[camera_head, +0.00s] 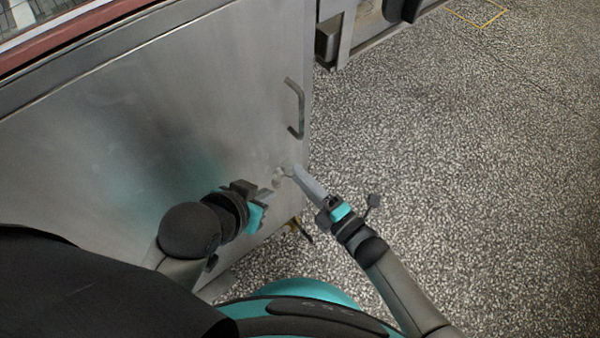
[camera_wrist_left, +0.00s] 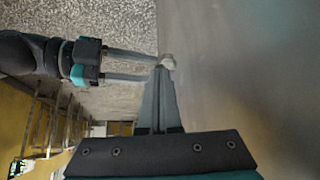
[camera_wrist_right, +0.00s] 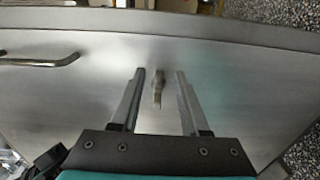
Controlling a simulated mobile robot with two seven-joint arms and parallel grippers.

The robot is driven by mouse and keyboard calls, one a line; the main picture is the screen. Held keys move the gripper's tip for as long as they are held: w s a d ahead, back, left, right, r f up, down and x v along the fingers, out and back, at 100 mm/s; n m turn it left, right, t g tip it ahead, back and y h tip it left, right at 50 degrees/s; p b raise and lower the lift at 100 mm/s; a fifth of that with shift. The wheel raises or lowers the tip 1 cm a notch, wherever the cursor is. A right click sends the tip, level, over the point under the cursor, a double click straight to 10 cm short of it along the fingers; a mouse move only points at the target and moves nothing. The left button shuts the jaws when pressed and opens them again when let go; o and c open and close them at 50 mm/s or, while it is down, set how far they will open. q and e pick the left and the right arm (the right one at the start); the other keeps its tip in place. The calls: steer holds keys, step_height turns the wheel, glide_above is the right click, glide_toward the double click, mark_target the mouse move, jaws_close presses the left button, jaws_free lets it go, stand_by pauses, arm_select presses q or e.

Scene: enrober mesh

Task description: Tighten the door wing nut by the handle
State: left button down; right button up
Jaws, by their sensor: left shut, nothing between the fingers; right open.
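The door wing nut (camera_wrist_right: 158,88) is a small, pale metal piece on the steel door (camera_wrist_right: 90,90). In the right wrist view it shows between the two fingers of my right gripper (camera_wrist_right: 160,73), which is open; I cannot tell whether either finger touches it. My left gripper (camera_wrist_left: 160,68) is shut and empty, its tips close beside the wing nut (camera_wrist_left: 168,62). The right gripper's two parted fingers (camera_wrist_left: 154,68) reach toward the nut from the left there. In the head view both grippers converge below the handle (camera_head: 299,108), and the fingers partly hide the nut. The handle also shows in the right wrist view (camera_wrist_right: 40,61).
The door's right edge (camera_head: 306,130) runs close to the nut. Speckled floor (camera_head: 450,180) lies open to the right. A metal frame part (camera_head: 340,35) stands beyond the door's upper right. A ladder-like frame (camera_wrist_left: 50,125) shows in the left wrist view.

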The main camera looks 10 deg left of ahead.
arm_select(q)
steer(key=s+a+f+g+y+p, duration=0.1)
steer(key=s+a+f+g+p, duration=0.1)
steer(key=s+a+g+p, duration=0.1)
steer(key=shift+a+f+n, duration=0.1)
steer(key=shift+f+n, duration=0.2)
steer(key=shift+f, duration=0.1)
arm_select(e)
steer(key=v, duration=1.4)
arm_select(q)
steer(key=shift+w, duration=0.1)
